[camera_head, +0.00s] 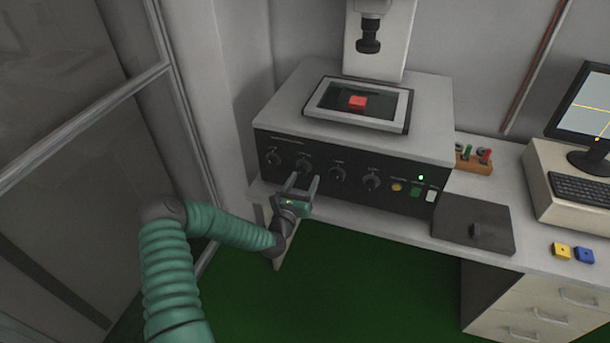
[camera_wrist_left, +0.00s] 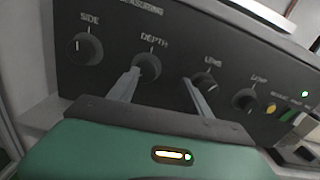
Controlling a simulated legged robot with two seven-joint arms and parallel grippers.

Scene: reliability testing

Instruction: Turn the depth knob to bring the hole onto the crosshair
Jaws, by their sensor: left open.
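The depth knob (camera_head: 304,164) is a dark round knob, second from the left on the black front panel; its DEPTH label reads above it in the left wrist view (camera_wrist_left: 147,67). My left gripper (camera_head: 303,181) is open and empty in front of the panel, just below the knob in the head view. In the wrist view its fingers (camera_wrist_left: 161,77) spread either side of the knob, the left finger closer; contact cannot be told. A red block (camera_head: 357,102) lies on the stage under the lens. The monitor (camera_head: 588,105), cut off at right, shows yellow crossing lines; the hole is not clear.
The side knob (camera_head: 273,158), lens knob (camera_head: 337,174) and lamp knob (camera_head: 371,182) flank it. Right of them are a yellow button (camera_head: 397,187), green button and white switch. A dark flat box (camera_head: 474,226) and keyboard (camera_head: 583,190) are farther right.

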